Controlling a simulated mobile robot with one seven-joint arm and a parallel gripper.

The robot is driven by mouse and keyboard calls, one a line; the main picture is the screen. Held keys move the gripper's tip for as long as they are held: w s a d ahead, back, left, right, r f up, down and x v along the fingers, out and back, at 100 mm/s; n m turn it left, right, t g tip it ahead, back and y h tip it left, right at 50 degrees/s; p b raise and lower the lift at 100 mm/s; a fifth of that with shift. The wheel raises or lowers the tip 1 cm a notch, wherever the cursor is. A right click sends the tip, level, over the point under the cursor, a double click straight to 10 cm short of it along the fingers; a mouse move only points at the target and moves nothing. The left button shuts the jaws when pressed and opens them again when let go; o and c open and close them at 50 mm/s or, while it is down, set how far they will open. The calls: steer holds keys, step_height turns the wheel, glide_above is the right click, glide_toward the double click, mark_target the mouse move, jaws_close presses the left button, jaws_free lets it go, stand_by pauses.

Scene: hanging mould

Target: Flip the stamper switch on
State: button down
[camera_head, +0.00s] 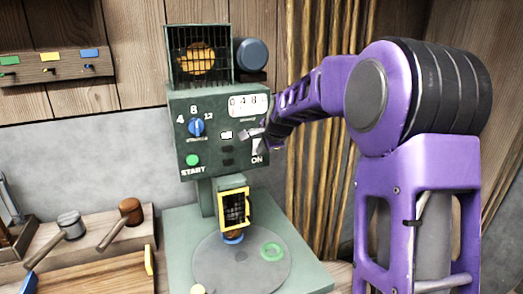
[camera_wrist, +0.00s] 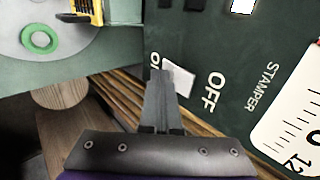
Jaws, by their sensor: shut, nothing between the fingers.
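The green stamper machine (camera_head: 178,108) stands in the middle of the head view with its control panel facing me. The stamper switch (camera_wrist: 179,79) is a small white piece between the ON and OFF labels in the wrist view. My gripper (camera_wrist: 159,75) is shut and empty. Its fingertips overlap the ON label and lie right beside the switch; whether they touch it is unclear.
Mallets lie at left.

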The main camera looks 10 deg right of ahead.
steer(key=shift+w+r+p, duration=0.1)
steer(key=shift+r+p, duration=0.5)
steer(key=shift+r, duration=0.3)
